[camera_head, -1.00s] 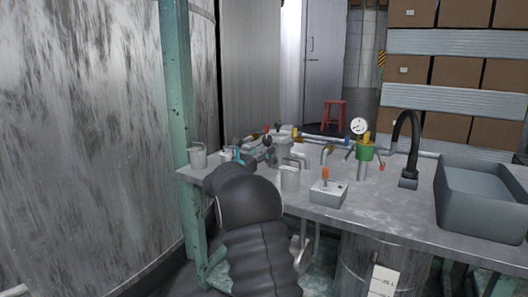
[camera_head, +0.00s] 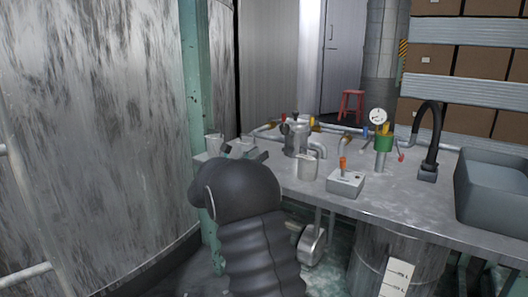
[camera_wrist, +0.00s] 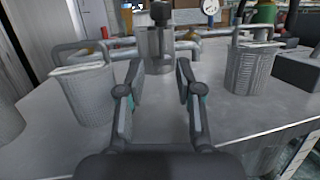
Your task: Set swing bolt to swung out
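My gripper (camera_wrist: 160,70) is open and empty in the wrist view, its two fingers apart above the grey bench top. Beyond the fingertips stands a grey metal fitting with a black knob (camera_wrist: 158,45); it also shows in the head view (camera_head: 296,138), with dark knobs on top. I cannot make out a swing bolt for certain; it may be part of this fitting. The fingers do not touch the fitting. In the head view my own dark arm hides most of the gripper.
In the wrist view, a grey cup-like vessel (camera_wrist: 85,92) stands left of the fingers and another (camera_wrist: 250,68) stands right. In the head view, a switch box (camera_head: 345,183), a green-collared gauge post (camera_head: 383,148), a black tap (camera_head: 433,140) and a sink (camera_head: 490,195) lie rightward.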

